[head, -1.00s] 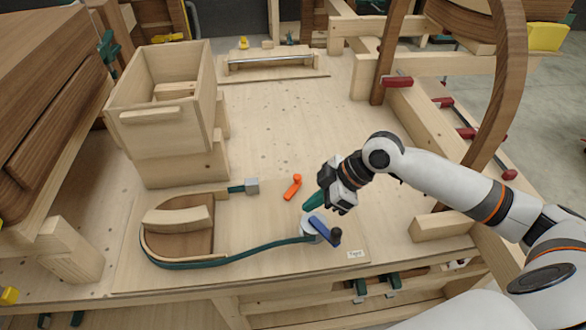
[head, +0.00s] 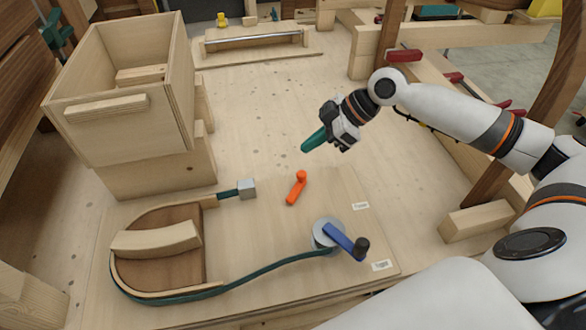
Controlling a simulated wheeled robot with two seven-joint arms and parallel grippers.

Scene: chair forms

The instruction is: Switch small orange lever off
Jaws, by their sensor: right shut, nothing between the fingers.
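The small orange lever (head: 297,188) is on the light wooden board, a little right of the middle in the head view. Its round end is at the top and its arm slants down to the left. My right gripper (head: 308,146) is shut and empty, its green fingers pointing down-left. It is above and behind the lever in the picture, apart from it. My left gripper is not in view.
A blue crank with a dark knob (head: 345,241) sits on a round metal base nearer me. A green strap (head: 255,270) runs from it around a curved wooden form (head: 160,250). A wooden box (head: 125,95) stands at the left.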

